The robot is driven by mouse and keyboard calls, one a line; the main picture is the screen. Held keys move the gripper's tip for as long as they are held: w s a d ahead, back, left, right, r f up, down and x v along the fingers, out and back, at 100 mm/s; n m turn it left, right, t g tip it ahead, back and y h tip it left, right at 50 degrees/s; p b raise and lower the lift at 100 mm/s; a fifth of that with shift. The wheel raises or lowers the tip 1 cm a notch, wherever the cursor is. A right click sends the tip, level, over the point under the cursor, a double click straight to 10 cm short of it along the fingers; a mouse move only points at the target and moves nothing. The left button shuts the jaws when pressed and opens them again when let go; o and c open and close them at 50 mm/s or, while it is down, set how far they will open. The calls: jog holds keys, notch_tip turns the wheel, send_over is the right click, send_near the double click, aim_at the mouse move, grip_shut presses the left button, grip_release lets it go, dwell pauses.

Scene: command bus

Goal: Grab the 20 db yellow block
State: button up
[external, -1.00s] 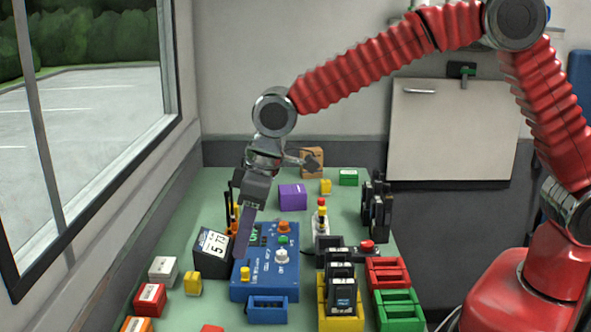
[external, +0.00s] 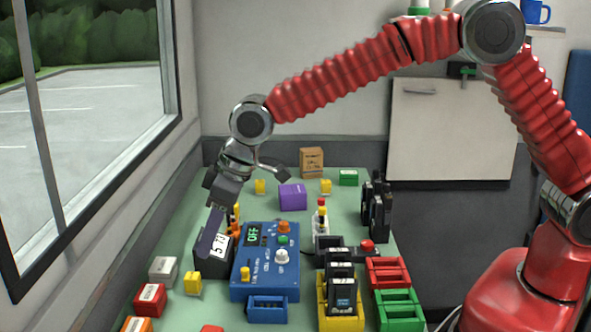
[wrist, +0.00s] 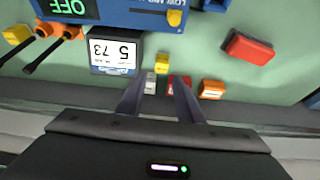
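Several small yellow blocks are in view; I cannot read a 20 dB label on any. One yellow block (external: 193,283) stands at the near left, in front of the black meter; it appears in the wrist view (wrist: 162,63) just beyond my fingertips. Two others stand at the back, a left one (external: 260,187) and a right one (external: 325,186). My gripper (external: 207,248) points down above the left side of the table, overlapping the meter in the picture. In the wrist view my gripper (wrist: 158,82) has two fingers spread apart with nothing held between them.
The black meter (external: 212,257) stands beside the blue console (external: 265,285), whose display reads OFF. White (external: 163,269), red (external: 150,299) and orange (external: 137,325) blocks line the left edge near the window wall. A purple block (external: 292,197) and cardboard box (external: 312,161) stand farther back.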

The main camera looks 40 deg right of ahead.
send_over(194, 276)
jog(key=s+d, duration=0.2)
jog(key=shift+w+f, duration=0.15)
jog(key=shift+f, duration=0.9)
jog(key=shift+w+f, duration=0.1)
jog(key=shift+f, duration=0.9)
jog(key=shift+f, duration=0.1)
jog(key=shift+a+x, duration=0.1)
jog(key=shift+x, duration=1.2)
jog(key=shift+a+x, duration=0.15)
jog(key=shift+x, duration=1.1)
jog(key=shift+c, duration=0.6)
jog(key=c, duration=0.7)
jog(key=shift+r, duration=0.2)
notch_tip(194, 276, up, 10)
jog(key=shift+f, duration=0.15)
